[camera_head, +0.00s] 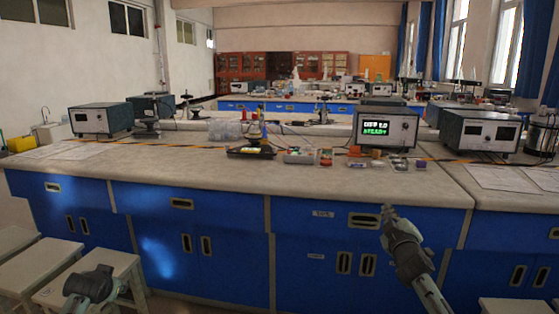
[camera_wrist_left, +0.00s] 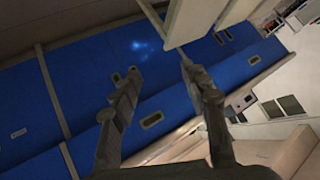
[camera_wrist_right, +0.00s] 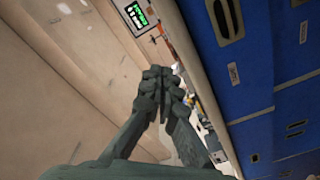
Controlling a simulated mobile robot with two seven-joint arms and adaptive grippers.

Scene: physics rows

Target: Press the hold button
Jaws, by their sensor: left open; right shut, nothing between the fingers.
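A grey box-shaped instrument (camera_head: 385,128) with a lit screen stands on the lab bench; the screen shows green and white text. Its screen also shows at the top of the right wrist view (camera_wrist_right: 137,14). I cannot make out which control is the hold button. My right gripper (camera_head: 388,210) is shut and empty, in front of the bench's blue front and below the instrument. In the right wrist view its fingertips (camera_wrist_right: 160,72) meet. My left gripper (camera_head: 88,286) is low at the left, over the stools and away from the bench top; its fingers (camera_wrist_left: 160,68) are spread and empty.
On the bench top (camera_head: 230,185) are a dark tray-like device (camera_head: 251,151), a small box with coloured parts (camera_head: 299,156) and several small blocks near the instrument. Other instruments stand left (camera_head: 101,119) and right (camera_head: 480,131). Stools (camera_head: 85,270) stand at lower left. The bench's front strip is mostly clear.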

